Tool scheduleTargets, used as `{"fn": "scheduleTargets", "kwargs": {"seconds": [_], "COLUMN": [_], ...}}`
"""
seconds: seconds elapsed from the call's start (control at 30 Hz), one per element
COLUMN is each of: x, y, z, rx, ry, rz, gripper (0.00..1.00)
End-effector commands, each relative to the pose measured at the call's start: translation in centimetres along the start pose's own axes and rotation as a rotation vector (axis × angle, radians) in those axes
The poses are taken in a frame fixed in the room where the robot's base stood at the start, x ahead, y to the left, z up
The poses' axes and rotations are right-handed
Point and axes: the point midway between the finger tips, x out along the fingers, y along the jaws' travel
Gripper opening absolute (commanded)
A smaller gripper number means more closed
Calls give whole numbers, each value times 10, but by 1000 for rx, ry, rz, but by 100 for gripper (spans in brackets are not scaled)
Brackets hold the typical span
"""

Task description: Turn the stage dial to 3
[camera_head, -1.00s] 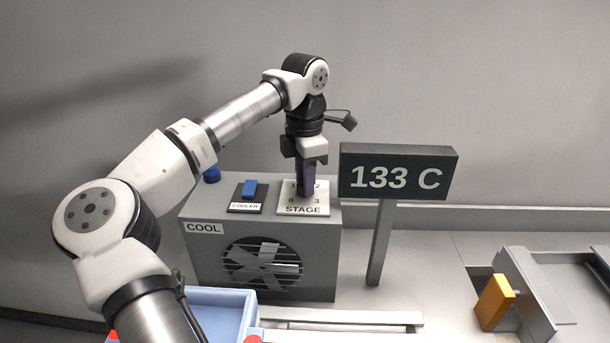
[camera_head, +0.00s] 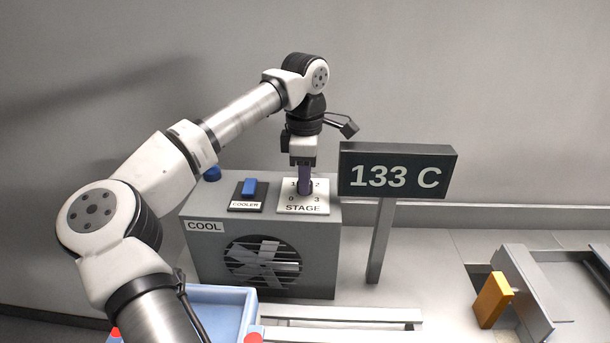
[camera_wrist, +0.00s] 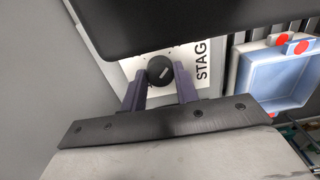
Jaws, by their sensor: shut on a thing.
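The stage dial (camera_wrist: 157,66) is a black round knob with a short pale mark on top. It sits on a white plate (camera_head: 289,209) marked 0, 1, 2 and 3 and labelled STAGE, on top of the grey COOL box (camera_head: 190,250). My gripper (camera_head: 304,188) points straight down over the plate. Its purple fingers are shut on the dial, one on each side in the wrist view (camera_wrist: 160,88). In the head view the fingers hide the dial. The numbers are hidden in the wrist view, so I cannot tell which one the mark faces.
A blue COOLER switch (camera_head: 249,187) and a blue round button (camera_head: 212,174) are left of the plate. A sign reading 133 C (camera_head: 397,172) stands close on the right.

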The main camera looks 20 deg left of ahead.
Motion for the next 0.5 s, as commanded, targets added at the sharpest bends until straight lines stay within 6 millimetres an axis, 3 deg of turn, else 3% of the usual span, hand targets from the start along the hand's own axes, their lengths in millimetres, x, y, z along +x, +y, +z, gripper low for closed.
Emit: {"fn": "scheduleTargets", "kwargs": {"seconds": [0.23,0.27,0.4,0.5], "x": [-1,-1,-1,0], "y": [0,0,0,0], "z": [0,0,0,0], "rx": [1,1,0,0], "ry": [0,0,0,0], "rz": [2,2,2,1], "gripper": [7,34,52,52]}}
